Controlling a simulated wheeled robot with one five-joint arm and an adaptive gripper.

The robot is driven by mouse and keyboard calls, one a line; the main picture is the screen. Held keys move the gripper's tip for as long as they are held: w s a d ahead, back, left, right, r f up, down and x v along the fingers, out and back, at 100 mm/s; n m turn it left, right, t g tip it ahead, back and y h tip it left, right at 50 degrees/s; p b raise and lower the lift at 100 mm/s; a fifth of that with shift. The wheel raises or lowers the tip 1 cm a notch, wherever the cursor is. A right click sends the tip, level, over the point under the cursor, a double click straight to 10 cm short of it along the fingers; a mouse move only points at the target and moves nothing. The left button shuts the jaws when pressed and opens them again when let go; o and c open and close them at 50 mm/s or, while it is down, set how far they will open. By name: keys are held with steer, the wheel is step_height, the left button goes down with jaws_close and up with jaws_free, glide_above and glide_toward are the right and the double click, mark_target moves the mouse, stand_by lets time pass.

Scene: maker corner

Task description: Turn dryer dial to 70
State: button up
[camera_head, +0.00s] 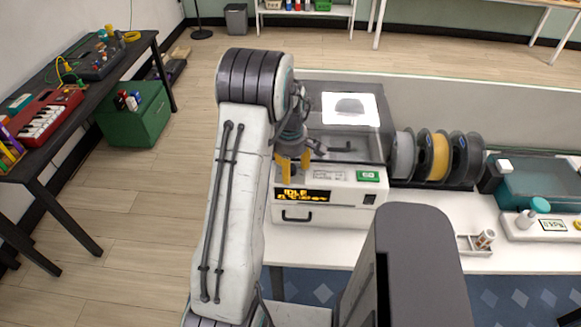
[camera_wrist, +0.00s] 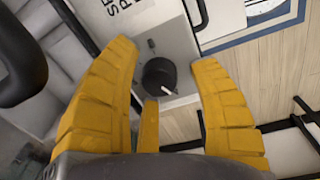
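The dryer (camera_head: 345,205) looks to be the white machine with a display reading IDLE above a second line I cannot read surely. A round black dial (camera_wrist: 159,76) on a pale grey panel shows in the wrist view. I cannot make out its setting. In the head view my gripper hangs in front of the machine's left side, and I cannot see the dial there. My gripper (camera_head: 293,168) has yellow fingers; in the wrist view (camera_wrist: 165,55) they are spread apart, with the dial between them and visible gaps on both sides.
A green button (camera_head: 368,176) is on the machine's right front. Filament spools (camera_head: 434,157) stand to its right on the white table. A dark workbench (camera_head: 75,85) with a red keyboard is at the left.

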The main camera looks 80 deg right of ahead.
jaws_close()
steer(key=shift+f+b, duration=0.25)
steer(key=shift+b, duration=0.55)
steer(key=shift+a+r+m+b, duration=0.1)
steer(key=shift+r+m+b, duration=0.1)
steer(key=shift+m+b, duration=0.6)
steer(key=shift+o, duration=0.3)
jaws_free()
steer(key=shift+r+n+p, duration=0.25)
steer(key=shift+n+p, duration=0.05)
steer(key=shift+p, duration=0.5)
